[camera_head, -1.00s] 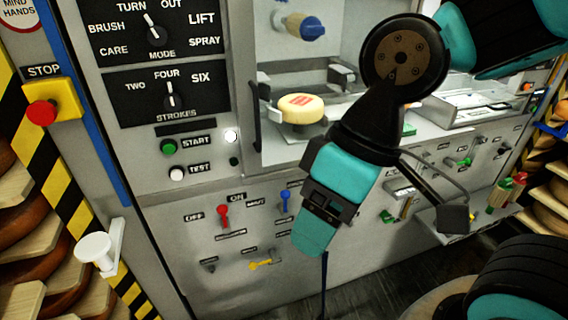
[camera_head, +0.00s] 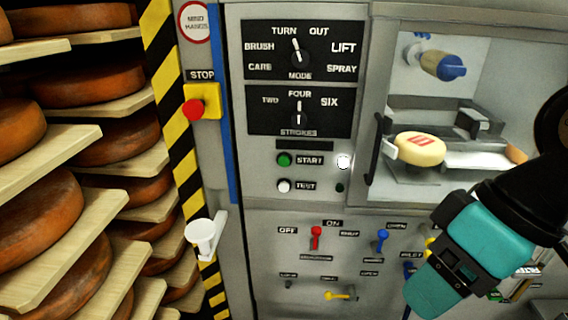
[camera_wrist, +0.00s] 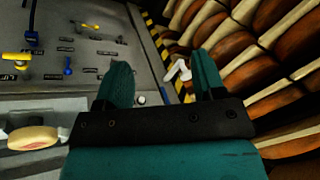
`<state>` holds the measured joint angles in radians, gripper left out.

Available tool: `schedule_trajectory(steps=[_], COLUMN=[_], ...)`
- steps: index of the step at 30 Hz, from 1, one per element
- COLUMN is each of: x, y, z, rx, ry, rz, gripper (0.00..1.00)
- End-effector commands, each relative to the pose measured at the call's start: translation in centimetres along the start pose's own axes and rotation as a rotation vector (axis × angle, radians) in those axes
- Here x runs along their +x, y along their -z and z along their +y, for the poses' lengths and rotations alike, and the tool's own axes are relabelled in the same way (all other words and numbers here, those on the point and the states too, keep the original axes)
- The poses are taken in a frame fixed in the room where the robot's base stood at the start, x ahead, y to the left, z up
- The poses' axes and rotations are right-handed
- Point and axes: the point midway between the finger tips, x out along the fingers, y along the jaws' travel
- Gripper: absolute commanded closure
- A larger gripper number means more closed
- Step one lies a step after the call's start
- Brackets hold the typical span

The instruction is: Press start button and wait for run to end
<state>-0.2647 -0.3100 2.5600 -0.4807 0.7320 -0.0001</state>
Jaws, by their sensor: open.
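The green START button (camera_head: 284,160) is on the grey panel, below the STROKES dial (camera_head: 299,120). A round white lamp (camera_head: 343,162) beside it looks bright. The white TEST button (camera_head: 284,186) is just below START. My gripper (camera_head: 425,297) is at the lower right of the head view, apart from START and pointing down-left. In the wrist view its two teal fingers (camera_wrist: 160,80) stand apart with nothing between them. A pale yellow cheese wheel (camera_head: 419,149) with a red mark sits in the machine's open bay; it also shows in the wrist view (camera_wrist: 33,138).
A red STOP button (camera_head: 194,109) on a yellow box and a white cup-like part (camera_head: 202,236) are left of START. Red (camera_head: 316,238), blue (camera_head: 382,241) and yellow (camera_head: 340,296) levers stick out below. Shelves of cheese wheels (camera_head: 107,87) fill the left side.

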Motion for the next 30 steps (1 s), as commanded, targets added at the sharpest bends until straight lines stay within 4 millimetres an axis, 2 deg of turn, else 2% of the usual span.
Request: schedule_trajectory(steps=[1, 6, 8, 9, 30], x=[0.00, 0.00, 0.00, 0.00, 0.00], y=[0.00, 0.00, 0.00, 0.00, 0.00], z=[0.00, 0.00, 0.00, 0.00, 0.00], rx=[0.000, 0.000, 0.000, 0.000, 0.000], ry=[0.000, 0.000, 0.000, 0.000, 0.000], rz=[0.000, 0.000, 0.000, 0.000, 0.000], gripper=[0.44, 0.83, 0.97, 1.00, 1.00])
